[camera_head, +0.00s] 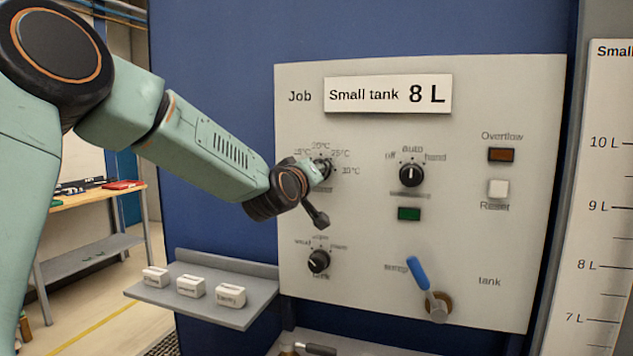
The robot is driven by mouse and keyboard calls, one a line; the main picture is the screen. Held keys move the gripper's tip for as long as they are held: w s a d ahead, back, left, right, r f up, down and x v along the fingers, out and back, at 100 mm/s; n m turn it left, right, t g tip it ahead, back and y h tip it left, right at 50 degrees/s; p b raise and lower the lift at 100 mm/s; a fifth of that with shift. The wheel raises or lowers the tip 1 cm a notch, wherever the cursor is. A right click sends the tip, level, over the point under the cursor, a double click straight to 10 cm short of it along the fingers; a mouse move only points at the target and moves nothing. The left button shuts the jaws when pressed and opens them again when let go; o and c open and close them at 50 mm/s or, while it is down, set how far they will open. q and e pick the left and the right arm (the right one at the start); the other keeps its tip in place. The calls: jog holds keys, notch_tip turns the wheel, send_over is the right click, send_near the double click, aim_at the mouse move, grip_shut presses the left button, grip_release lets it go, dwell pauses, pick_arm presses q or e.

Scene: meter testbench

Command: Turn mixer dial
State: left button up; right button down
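The temperature dial (325,167) is at the upper left of the light grey panel (470,90), ringed by marks that include 20°C, 25°C and 30°C. It looks like the mixer dial, though the label under it is hidden. My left gripper (321,195) is just in front of it and covers its left and lower part. One dark finger (320,219) sticks out downward, clear of the dial, so the gripper looks open. The other finger is hard to make out against the dial. I cannot tell whether it touches. My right gripper is not in view.
An off/auto/hand dial (411,174), a second small dial (318,261) and a blue-handled lever (419,274) are on the panel. A grey shelf (240,316) with three white blocks juts out at lower left. A level scale (605,220) stands at right.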

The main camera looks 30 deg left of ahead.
pick_arm(q)
jog(key=shift+a+r+n+b, duration=0.1)
jog(key=shift+r+n+b, duration=0.1)
jog(key=shift+n+b, duration=0.45)
jog(key=shift+r+n+b, duration=0.15)
jog(key=shift+n+b, duration=0.1)
jog(key=shift+n, duration=0.8)
jog(key=o, duration=0.8)
jog(key=shift+c, duration=0.2)
jog(key=o, duration=0.4)
jog(key=shift+f, duration=0.15)
jog(key=shift+f, duration=0.1)
